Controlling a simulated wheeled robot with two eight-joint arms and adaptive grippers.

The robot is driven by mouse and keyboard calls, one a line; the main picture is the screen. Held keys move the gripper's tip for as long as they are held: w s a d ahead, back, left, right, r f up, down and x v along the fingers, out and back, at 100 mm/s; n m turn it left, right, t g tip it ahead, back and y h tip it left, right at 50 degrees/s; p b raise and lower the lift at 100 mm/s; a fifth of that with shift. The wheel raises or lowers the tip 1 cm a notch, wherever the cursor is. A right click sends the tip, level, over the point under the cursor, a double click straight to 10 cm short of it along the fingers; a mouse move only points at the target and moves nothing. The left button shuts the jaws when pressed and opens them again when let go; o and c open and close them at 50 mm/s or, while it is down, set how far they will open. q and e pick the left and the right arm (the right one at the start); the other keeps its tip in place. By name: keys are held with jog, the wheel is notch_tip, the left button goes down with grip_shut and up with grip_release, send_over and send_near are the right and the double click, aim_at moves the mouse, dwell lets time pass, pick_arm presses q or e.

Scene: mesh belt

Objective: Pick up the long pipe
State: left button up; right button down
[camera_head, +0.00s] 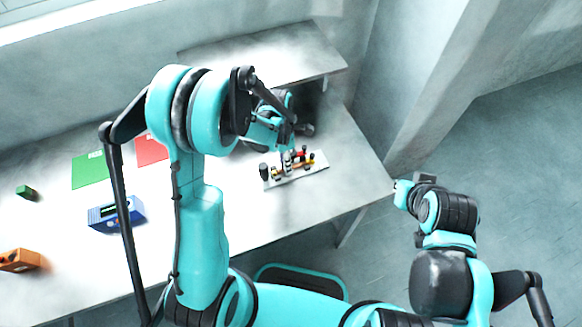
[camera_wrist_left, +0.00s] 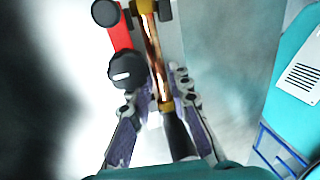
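In the left wrist view a long copper-coloured pipe (camera_wrist_left: 152,45) with brass-coloured fittings and a dark end runs down the picture. My left gripper (camera_wrist_left: 153,90) has its two fingers apart, one on each side of the pipe. I cannot tell whether either finger touches it. In the head view my left gripper (camera_head: 287,158) reaches down over a pale holder (camera_head: 312,177) with several small pipe parts, and partly hides them. My right gripper (camera_head: 402,190) is off the table's right edge, pointing left, small and unclear.
A red part with black ends (camera_wrist_left: 118,35) lies close beside the pipe. A green mat (camera_head: 88,172), a red mat (camera_head: 152,150), a blue device (camera_head: 117,214), an orange block (camera_head: 20,260) and a green block (camera_head: 26,192) are on the table's left. A raised shelf (camera_head: 255,55) stands behind.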

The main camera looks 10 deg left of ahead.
pick_arm(q)
grip_shut()
jog(key=shift+r, duration=0.1)
